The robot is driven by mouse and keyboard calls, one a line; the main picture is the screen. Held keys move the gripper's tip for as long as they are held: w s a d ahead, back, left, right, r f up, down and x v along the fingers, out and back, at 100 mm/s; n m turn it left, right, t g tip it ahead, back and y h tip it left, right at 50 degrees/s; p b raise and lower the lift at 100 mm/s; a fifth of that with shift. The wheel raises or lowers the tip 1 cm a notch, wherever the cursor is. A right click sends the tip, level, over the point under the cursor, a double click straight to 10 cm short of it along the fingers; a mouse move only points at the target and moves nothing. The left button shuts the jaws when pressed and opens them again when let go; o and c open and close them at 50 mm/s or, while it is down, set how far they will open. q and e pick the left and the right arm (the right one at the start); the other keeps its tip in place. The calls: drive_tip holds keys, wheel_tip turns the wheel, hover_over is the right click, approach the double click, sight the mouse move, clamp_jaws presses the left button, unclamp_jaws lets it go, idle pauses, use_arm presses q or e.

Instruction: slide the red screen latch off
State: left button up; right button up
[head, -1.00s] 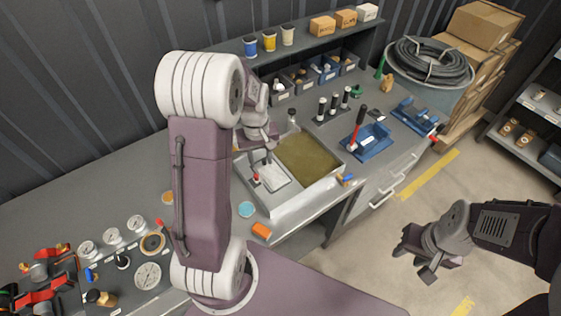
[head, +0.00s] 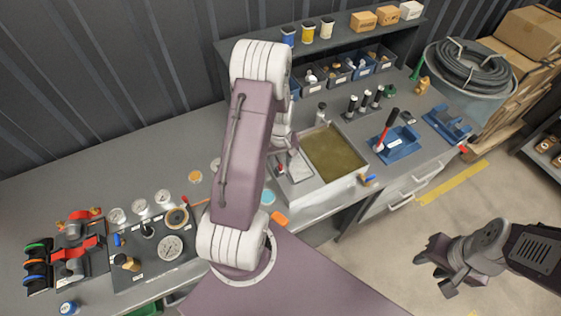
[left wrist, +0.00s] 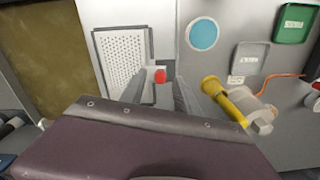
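The red screen latch (left wrist: 160,75) is a small red knob at the edge of the white perforated screen (left wrist: 124,57) in the left wrist view. In the head view the screen (head: 297,170) lies at the left end of the metal basin, partly behind my left arm. My left gripper (left wrist: 162,84) is over the latch, with its two fingers apart and the red knob between their tips. I see gaps beside the knob; contact cannot be told. In the head view my left gripper (head: 284,152) is mostly hidden by the arm. My right gripper (head: 440,268) is open and empty above the floor.
Murky liquid fills the basin (head: 335,153). A blue disc (left wrist: 203,34), a yellow-handled fitting (left wrist: 229,101) and a green tray (left wrist: 293,24) lie beside the screen. A gauge panel (head: 160,246) is at the left. A blue stand with a red lever (head: 396,146) is at the right.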

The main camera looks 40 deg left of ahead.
use_arm(q)
drive_tip(key=shift+f, duration=0.45)
clamp_jaws()
idle(1.1)
